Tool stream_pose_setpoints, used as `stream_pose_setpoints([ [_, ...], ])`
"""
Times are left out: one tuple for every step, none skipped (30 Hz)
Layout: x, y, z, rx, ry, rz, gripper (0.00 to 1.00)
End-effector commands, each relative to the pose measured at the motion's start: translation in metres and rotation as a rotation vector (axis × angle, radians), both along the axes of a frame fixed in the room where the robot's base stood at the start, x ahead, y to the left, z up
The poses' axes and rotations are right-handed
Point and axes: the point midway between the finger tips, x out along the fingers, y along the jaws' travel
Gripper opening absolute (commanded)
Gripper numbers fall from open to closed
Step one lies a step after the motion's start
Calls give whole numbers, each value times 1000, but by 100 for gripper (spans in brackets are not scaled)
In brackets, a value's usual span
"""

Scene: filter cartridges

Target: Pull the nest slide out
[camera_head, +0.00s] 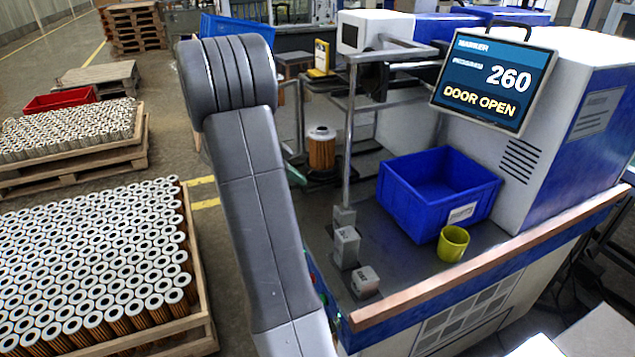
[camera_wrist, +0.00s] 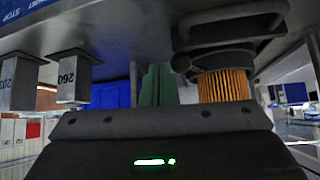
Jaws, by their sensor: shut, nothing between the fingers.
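In the head view a pleated orange filter cartridge (camera_head: 321,150) with a pale top stands upright on the dark nest slide (camera_head: 322,176), at the marker's open left side. The wrist view looks upside down; there the cartridge (camera_wrist: 224,86) shows at right below the dark nest slide and its bar-like handle (camera_wrist: 232,12). My gripper's green fingers (camera_wrist: 160,86) are together and empty, to the left of the cartridge and apart from it. I cannot tell whether the fingers touch the handle.
The marker screen (camera_head: 495,82) reads 260, DOOR OPEN. A blue bin (camera_head: 436,192), a yellow-green cup (camera_head: 453,244) and grey numbered blocks (camera_head: 346,247) stand on the bench. A metal post (camera_head: 351,130) rises beside the nest. Pallets of cartridges (camera_head: 95,262) stand at left.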

Motion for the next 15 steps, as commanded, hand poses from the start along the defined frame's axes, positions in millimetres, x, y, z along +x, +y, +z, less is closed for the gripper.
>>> stream_pose_setpoints([
  [-1,2,0,-1,0,-1,0],
  [-2,3,1,-1,0,-1,0],
  [-3,7,0,0,0,-1,0],
  [-4,9,0,0,-1,-1,0],
  [-3,7,1,0,0,-3,0],
  [-4,9,1,0,-1,-2,0],
  [-4,8,1,0,0,-3,0],
  [-4,8,1,0,0,-3,0],
  [-4,8,1,0,0,-3,0],
  [-4,8,1,-1,0,-3,0],
  [-4,8,1,-1,0,-3,0],
  [-4,8,1,-1,0,-3,0],
  [-4,8,1,-1,0,-3,0],
  [-3,8,1,-1,0,-3,0],
  [-3,8,1,-1,0,-3,0],
])
